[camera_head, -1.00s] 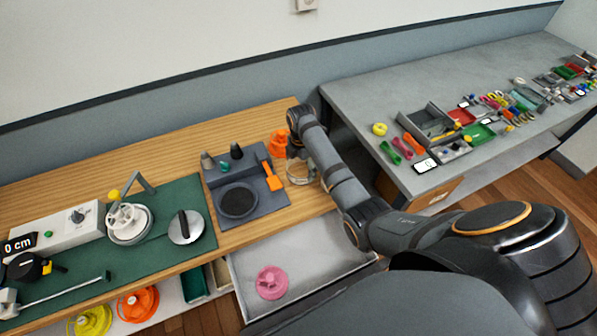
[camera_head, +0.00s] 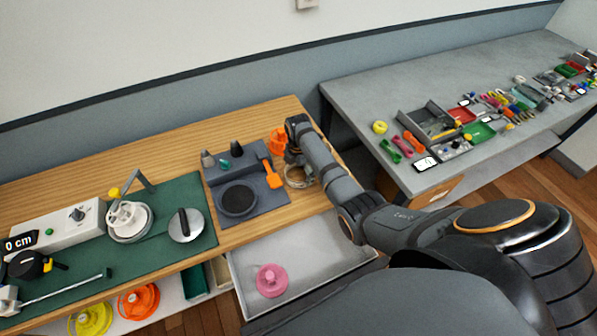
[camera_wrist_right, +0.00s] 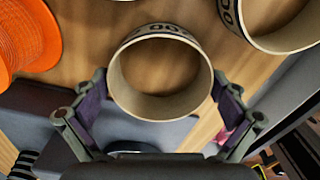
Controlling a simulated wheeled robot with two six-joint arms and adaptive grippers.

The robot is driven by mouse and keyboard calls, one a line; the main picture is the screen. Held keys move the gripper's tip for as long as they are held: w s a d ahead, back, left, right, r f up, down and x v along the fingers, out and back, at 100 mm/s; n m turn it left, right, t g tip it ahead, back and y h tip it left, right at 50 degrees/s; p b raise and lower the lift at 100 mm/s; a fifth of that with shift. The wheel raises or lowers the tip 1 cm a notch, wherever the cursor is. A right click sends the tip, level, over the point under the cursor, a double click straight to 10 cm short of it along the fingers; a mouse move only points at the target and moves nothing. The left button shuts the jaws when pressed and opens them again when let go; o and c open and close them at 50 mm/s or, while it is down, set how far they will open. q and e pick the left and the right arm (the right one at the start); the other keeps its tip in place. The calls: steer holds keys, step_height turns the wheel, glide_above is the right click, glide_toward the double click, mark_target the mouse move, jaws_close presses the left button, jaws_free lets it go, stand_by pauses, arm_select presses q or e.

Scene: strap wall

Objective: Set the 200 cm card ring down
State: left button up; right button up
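The cream card ring (camera_wrist_right: 160,108) with dark printed figures on its band sits between the fingers of my right gripper (camera_wrist_right: 160,90) in the right wrist view; the figures are only partly readable. The fingers are spread wide on either side of it, and narrow gaps seem to show between fingertips and ring. In the head view my right gripper (camera_head: 291,150) is over the right end of the wooden bench. A cream ring (camera_head: 290,181) shows there, partly hidden by my arm. My left gripper is out of view.
A second cream ring (camera_wrist_right: 278,42) stands close by at upper right in the wrist view. An orange spool (camera_wrist_right: 28,38) is at upper left. The dark grey tray (camera_head: 262,213) lies left of the rings. An open drawer (camera_head: 330,266) holds a pink spool (camera_head: 271,280).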

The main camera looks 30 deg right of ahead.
steer(key=shift+r, duration=0.25)
step_height(320, 180, up, 12)
steer(key=b, duration=0.1)
steer(key=shift+f, duration=0.15)
stand_by(0.6)
